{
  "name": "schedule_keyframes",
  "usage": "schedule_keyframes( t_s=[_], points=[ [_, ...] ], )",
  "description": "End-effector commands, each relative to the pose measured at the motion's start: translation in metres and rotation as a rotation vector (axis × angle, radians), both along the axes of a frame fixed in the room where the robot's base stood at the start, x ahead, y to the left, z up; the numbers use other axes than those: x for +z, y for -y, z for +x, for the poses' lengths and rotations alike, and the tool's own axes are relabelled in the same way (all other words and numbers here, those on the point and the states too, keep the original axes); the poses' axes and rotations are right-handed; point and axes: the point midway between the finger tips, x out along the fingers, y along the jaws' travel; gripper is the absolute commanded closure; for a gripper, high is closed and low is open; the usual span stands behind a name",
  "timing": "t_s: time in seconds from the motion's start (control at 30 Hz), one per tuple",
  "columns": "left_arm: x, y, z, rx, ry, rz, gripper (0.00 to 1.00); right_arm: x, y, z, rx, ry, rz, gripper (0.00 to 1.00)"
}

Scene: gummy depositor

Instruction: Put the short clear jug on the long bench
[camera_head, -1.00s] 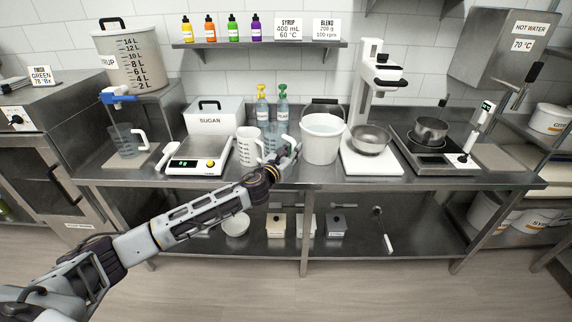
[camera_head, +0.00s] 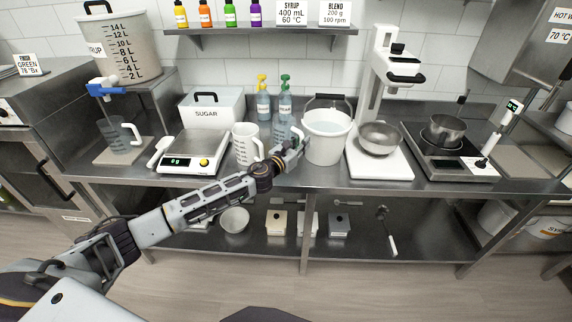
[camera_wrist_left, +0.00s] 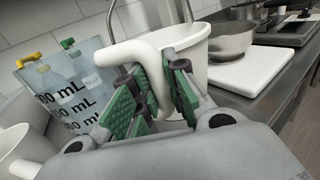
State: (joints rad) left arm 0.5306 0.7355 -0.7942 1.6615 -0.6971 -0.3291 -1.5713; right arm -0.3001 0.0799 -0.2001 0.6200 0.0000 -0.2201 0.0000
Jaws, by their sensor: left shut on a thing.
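A clear jug (camera_head: 283,127) with mL marks stands at the middle of the long steel bench (camera_head: 330,180), in front of the spray bottles; whether its base touches the bench is hidden. It shows large at the left of the left wrist view (camera_wrist_left: 68,98), with its pale handle (camera_wrist_left: 150,48) reaching between my fingers. My left gripper (camera_head: 291,148) is shut on that handle; its green pads also show in the wrist view (camera_wrist_left: 158,92). Another clear jug (camera_head: 118,138) with a white handle stands under the syrup tap at left. My right gripper is out of view.
A white pitcher (camera_head: 245,143) is close left of the held jug, and a white bucket (camera_head: 326,142) close right. Spray bottles (camera_head: 263,100) stand behind. A scale (camera_head: 195,152) is further left; a mixer stand (camera_head: 378,165) and hot plate (camera_head: 450,160) are right.

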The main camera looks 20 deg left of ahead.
Motion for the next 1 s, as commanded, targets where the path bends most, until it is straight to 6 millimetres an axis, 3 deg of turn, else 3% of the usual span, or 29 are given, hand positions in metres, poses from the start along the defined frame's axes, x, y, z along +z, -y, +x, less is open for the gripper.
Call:
schedule_keyframes(
  t_s=[0.37, 0.8, 1.0],
  points=[
    [-0.002, 0.0, 0.0, 0.001, 0.0, 0.0, 1.0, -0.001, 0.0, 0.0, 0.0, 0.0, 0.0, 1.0],
    [-0.054, 0.0, 0.0, 0.001, -0.002, -0.003, 1.0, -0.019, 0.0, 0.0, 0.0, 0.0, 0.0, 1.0],
    [-0.063, 0.0, 0.0, 0.0, 0.001, 0.0, 1.0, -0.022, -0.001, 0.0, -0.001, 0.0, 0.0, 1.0]
  ],
)
